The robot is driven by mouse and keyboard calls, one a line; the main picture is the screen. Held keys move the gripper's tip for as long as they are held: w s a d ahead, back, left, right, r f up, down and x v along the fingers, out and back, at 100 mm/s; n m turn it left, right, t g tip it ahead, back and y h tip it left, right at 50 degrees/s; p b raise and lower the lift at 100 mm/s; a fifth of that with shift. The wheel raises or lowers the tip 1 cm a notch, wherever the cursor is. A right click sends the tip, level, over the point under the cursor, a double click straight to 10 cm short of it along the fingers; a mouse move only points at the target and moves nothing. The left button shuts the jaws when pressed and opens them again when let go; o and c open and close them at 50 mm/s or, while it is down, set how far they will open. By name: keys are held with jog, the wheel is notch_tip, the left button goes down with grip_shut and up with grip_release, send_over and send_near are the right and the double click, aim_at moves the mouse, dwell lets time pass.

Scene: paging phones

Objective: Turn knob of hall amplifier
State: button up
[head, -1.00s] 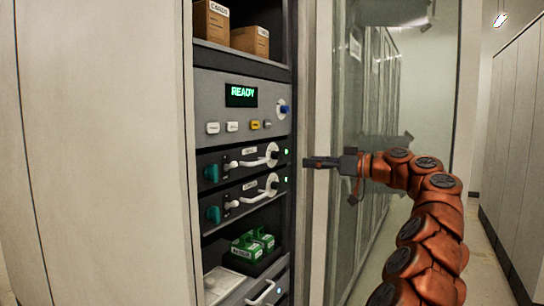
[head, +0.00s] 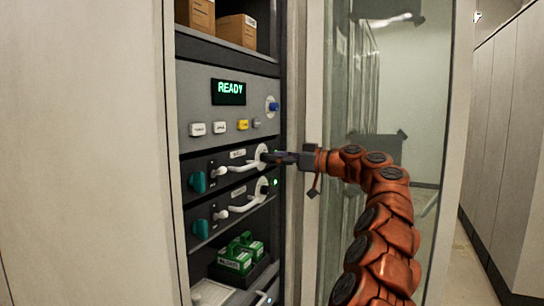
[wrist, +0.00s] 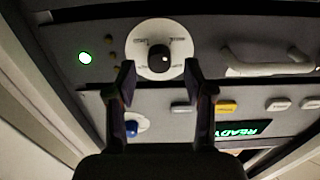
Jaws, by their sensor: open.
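Two dark amplifier units sit one above the other in the rack; their labels are too small to read. The upper amplifier (head: 205,167) has a white dial plate (head: 261,152) at its right end, partly hidden by my gripper (head: 275,157). In the wrist view, its black knob (wrist: 159,58) sits on the round white dial. My gripper (wrist: 159,83) is open and empty, its two fingertips spread around the knob's line and appearing just short of it. The lower amplifier (head: 198,208) has a similar white dial plate (head: 262,186) and knob.
Above is a grey panel with a READY display (head: 229,91), several buttons including a yellow one (head: 243,125), and a blue knob (head: 272,106). White handles, teal knobs and green boxes (head: 236,262) are nearby. A glass door (head: 343,75) stands open at right.

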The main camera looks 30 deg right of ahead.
jog(key=shift+x, duration=0.85)
grip_shut()
